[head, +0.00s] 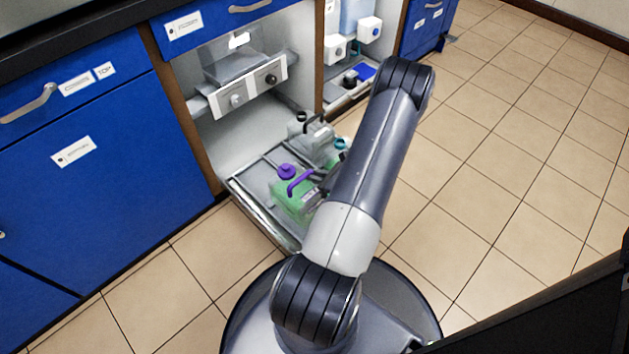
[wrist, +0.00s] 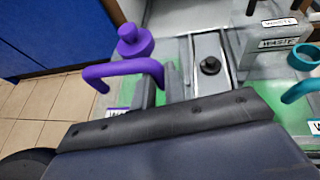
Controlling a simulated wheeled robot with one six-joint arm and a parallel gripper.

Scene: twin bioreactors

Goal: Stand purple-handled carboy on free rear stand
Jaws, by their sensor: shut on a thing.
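The purple-handled carboy (head: 292,200) holds green liquid and has a purple cap. In the head view it is at the front of the pull-out tray (head: 262,222), just left of my arm. I cannot tell whether its base touches the tray. Its purple handle (wrist: 125,70) shows in the wrist view, just beyond the dark body of my gripper (wrist: 165,115). A clear carboy with a dark handle (head: 312,136) stands at the rear. I cannot make out the free rear stand.
A teal-topped vessel (head: 341,146) is close to my arm, its teal handle (wrist: 300,88) at right in the wrist view. A control panel (head: 250,88) hangs above the tray. Blue cabinets (head: 90,170) flank the bay at left. The tiled floor (head: 520,150) at right is clear.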

